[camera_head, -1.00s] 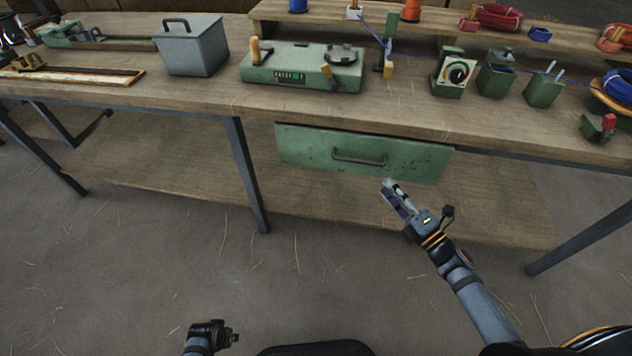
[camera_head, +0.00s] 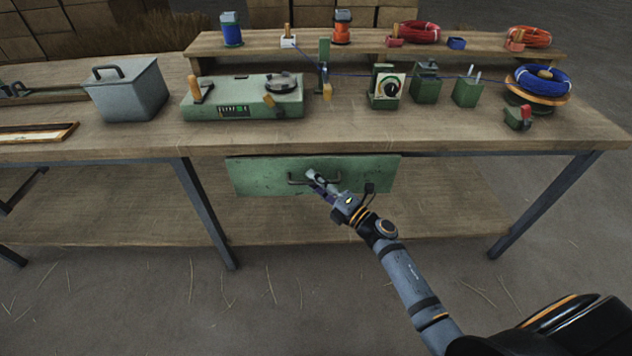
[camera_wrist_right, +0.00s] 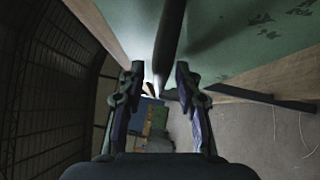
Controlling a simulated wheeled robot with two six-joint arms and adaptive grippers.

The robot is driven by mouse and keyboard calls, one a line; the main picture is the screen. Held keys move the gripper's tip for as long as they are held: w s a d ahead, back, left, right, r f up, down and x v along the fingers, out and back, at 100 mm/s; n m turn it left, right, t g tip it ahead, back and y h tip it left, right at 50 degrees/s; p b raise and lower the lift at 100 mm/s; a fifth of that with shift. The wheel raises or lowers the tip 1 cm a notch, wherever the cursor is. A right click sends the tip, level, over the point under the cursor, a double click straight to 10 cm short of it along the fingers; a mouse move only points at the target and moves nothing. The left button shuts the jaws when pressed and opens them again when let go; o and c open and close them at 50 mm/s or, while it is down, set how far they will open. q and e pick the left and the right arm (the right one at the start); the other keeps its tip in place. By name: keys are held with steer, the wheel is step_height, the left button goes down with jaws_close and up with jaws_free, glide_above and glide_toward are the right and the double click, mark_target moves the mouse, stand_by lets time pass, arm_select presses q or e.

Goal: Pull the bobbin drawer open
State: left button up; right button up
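The bobbin drawer (camera_head: 255,176) is a green front under the workbench top, and it looks closed. Its dark bar handle (camera_head: 298,182) runs across the middle of the front. My right gripper (camera_head: 316,178) is at the handle, overlapping its right part in the head view. In the right wrist view the gripper (camera_wrist_right: 158,85) has its two fingers apart, with the dark handle bar (camera_wrist_right: 171,45) reaching between them. The green drawer face (camera_wrist_right: 240,40) is close beside. I cannot tell whether a finger touches the bar. My left gripper is out of view.
The wooden workbench (camera_head: 440,135) holds a grey lidded bin (camera_head: 127,92), a green machine (camera_head: 240,100) and a blue coil (camera_head: 543,80). A bench leg (camera_head: 203,212) stands left of the drawer. The floor (camera_head: 255,300) in front is clear.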

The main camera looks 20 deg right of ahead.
jaws_close()
stand_by(0.5)
